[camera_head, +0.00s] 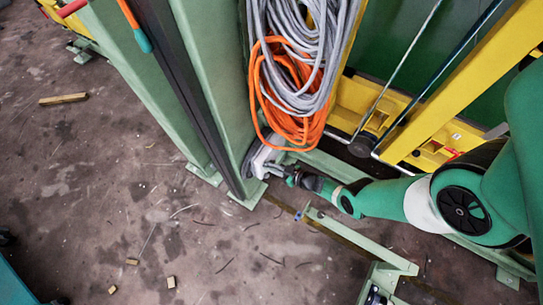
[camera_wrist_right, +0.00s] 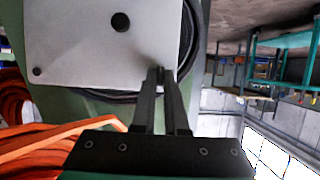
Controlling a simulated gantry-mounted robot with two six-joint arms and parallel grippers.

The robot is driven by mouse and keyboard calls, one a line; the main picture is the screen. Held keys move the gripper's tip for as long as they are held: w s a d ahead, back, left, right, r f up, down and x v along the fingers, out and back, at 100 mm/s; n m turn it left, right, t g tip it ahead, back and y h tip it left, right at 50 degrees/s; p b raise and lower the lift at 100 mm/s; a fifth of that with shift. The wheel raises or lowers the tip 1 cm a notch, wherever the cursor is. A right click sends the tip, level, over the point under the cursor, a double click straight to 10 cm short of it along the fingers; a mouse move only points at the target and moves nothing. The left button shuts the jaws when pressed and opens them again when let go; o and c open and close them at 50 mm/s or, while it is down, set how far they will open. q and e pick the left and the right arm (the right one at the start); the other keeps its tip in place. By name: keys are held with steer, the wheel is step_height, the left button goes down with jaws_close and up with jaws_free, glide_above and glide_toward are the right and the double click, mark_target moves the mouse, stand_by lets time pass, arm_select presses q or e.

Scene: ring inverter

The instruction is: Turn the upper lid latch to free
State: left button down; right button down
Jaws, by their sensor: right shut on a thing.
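A pale grey lid (camera_head: 262,160) sits low on the green frame in the head view. In the right wrist view the lid (camera_wrist_right: 85,60) fills the upper left, with a dark round knob (camera_wrist_right: 121,22) and a small dark screw at its lower left corner. My right gripper (camera_head: 280,170) reaches the lid from the right. In the wrist view its two black fingers (camera_wrist_right: 161,73) are nearly together at the lid's lower right edge, shut on a small dark part, the latch, which they mostly hide. Its exact angle cannot be told. My left gripper is not in view.
Orange cable (camera_head: 290,90) and grey cable (camera_head: 300,45) coils hang just above the lid. A green post (camera_head: 215,80) stands beside it. A yellow frame (camera_head: 465,75) is behind my right arm. A low green bracket (camera_head: 355,240) stands below. The floor at left is mostly clear.

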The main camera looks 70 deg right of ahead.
steer(key=c, duration=0.9)
jaws_free()
steer(key=shift+c, duration=0.2)
steer(key=p+v, duration=0.6)
steer(key=v, duration=0.5)
steer(key=shift+s+r+p, duration=0.25)
steer(key=shift+p, duration=0.05)
steer(key=shift+a, duration=0.1)
